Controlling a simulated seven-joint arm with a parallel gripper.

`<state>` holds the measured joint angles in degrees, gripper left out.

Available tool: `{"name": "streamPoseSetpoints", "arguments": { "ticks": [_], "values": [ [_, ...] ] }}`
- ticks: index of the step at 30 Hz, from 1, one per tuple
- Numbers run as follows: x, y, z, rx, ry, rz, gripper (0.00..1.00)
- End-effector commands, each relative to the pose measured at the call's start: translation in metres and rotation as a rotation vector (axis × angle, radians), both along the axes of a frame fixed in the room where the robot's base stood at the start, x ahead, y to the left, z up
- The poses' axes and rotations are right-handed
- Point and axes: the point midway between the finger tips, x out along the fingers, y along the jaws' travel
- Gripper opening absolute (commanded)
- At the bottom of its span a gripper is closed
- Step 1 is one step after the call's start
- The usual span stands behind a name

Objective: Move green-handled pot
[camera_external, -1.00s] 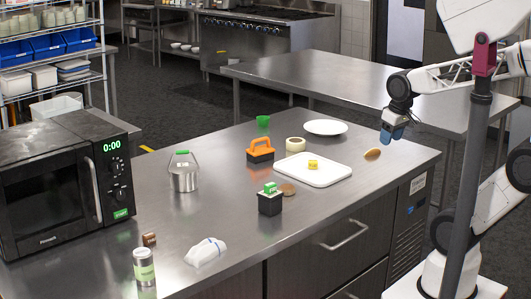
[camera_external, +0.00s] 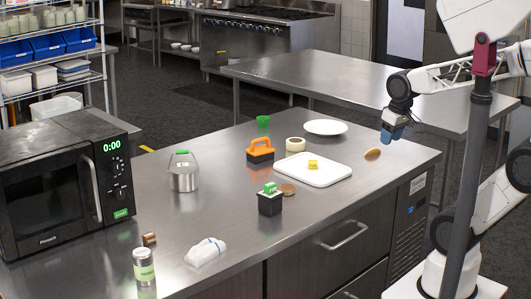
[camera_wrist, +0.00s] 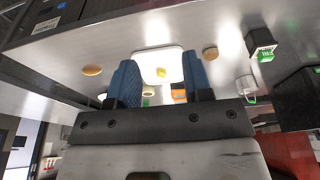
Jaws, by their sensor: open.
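The green-handled pot (camera_external: 184,178) is a small silver metal pot with a raised wire bail and a green grip. It stands upright on the steel counter, right of the microwave. In the wrist view a pot with a green grip (camera_wrist: 246,86) shows small at the right, beyond my fingers. My gripper (camera_external: 392,133) hangs above the counter's right end, far from the pot. In the wrist view its two blue fingers (camera_wrist: 157,80) are apart with nothing held between them.
The microwave (camera_external: 65,185) stands left. The counter front of the pot is mostly clear.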

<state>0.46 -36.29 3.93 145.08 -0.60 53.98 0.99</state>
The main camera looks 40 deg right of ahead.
Motion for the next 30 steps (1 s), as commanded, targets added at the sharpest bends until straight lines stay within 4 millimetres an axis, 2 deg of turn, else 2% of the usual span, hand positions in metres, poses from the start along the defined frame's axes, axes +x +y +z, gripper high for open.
{"name": "streamPoseSetpoints", "arguments": {
  "ticks": [5,11,17,30],
  "values": [
    [0.004,0.001,0.002,-0.001,0.001,0.006,0.46],
    [0.020,0.004,0.010,-0.008,0.005,0.031,0.46],
    [0.050,0.010,0.023,-0.023,0.013,0.079,0.46],
    [0.136,0.034,0.051,-0.059,0.029,0.210,0.46]
  ]
}}
